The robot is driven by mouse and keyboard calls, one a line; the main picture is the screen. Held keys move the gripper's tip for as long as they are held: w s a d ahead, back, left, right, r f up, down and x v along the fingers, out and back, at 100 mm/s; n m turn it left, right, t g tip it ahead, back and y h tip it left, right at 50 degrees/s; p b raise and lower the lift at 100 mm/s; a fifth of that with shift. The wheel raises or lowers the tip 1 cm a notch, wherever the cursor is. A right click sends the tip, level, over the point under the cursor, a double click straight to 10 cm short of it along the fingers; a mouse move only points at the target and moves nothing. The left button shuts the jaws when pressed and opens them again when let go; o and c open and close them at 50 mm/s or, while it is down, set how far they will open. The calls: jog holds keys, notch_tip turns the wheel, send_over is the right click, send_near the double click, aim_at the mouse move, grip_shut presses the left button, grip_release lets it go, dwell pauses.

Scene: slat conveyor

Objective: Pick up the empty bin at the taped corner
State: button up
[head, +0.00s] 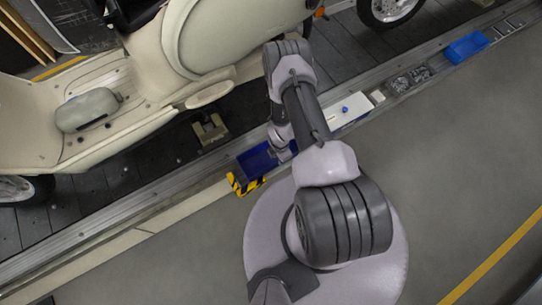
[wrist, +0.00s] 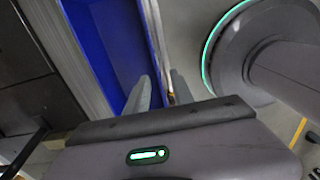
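The blue bin (head: 256,161) sits on the ledge beside the conveyor, next to a corner marked with yellow-and-black tape (head: 242,184). Its visible inside looks empty. In the wrist view the bin (wrist: 92,40) fills the upper left, with its wall running down towards my gripper (wrist: 162,92). The two grey fingers are apart, one on the bin's inner side and one outside, with the wall's rim between them. Contact with the wall cannot be made out. In the head view my arm hides part of the bin and my fingertips.
A second blue bin (head: 466,47) stands farther along the ledge at the upper right. Trays of small metal parts (head: 410,79) and a white box (head: 349,111) lie between. A cream scooter (head: 110,95) stands on the slat conveyor. The grey floor at lower right is clear.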

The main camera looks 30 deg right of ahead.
jog(key=f+b, duration=0.1)
jog(key=f, duration=0.1)
jog(key=f+b, duration=0.1)
jog(key=f, duration=0.1)
jog(key=f+b, duration=0.1)
jog(key=f, duration=0.1)
jog(key=shift+w+f, duration=0.1)
jog(key=shift+w, duration=0.2)
grip_shut()
dwell(1.0)
